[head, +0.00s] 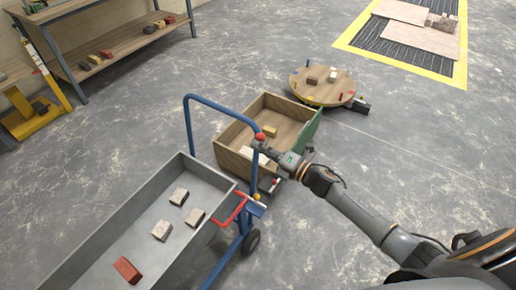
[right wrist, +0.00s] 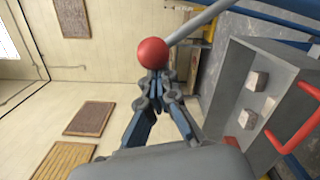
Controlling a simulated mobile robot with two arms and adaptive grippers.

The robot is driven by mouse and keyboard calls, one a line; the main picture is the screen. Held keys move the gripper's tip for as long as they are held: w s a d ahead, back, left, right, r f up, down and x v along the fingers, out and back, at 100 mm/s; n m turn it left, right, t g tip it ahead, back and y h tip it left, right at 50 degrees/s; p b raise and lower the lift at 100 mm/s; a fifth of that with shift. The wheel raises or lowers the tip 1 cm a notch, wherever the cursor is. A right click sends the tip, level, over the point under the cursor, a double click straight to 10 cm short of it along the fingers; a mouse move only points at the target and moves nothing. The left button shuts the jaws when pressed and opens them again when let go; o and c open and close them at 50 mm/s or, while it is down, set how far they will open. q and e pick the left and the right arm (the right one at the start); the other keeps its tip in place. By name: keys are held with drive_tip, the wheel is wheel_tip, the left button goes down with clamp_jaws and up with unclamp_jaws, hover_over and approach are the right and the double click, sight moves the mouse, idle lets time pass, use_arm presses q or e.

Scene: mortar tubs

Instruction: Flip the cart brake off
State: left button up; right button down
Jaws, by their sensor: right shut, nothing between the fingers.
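The cart has a grey metal tub (head: 112,222) and a blue tube frame (head: 188,125). A lever with a red ball knob (head: 260,136) shows at the right part of the frame. In the right wrist view the red knob (right wrist: 152,53) sits on a grey rod (right wrist: 195,22). My right gripper (head: 261,147) is shut and empty, its tips right by the knob. In the right wrist view its fingertips (right wrist: 158,78) come together just below the knob; I cannot tell whether they touch it. My left gripper is not in view.
Several blocks lie in the tub, one a red brick (head: 127,269). A red handle (head: 235,209) is on the tub's near end. Behind the cart stand a wooden crate (head: 232,160) and a round wooden table (head: 322,95). A shelf bench (head: 120,40) is at upper left.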

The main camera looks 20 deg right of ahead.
drive_tip(key=w+d+r+m, duration=0.4)
drive_tip(key=w+d+m, duration=0.3)
drive_tip(key=d+m, duration=0.2)
drive_tip(key=shift+w+d+g, duration=0.15)
drive_tip(key=shift+d+g, duration=0.1)
drive_tip(key=shift+g, duration=0.05)
drive_tip(key=shift+w, duration=0.1)
idle(0.4)
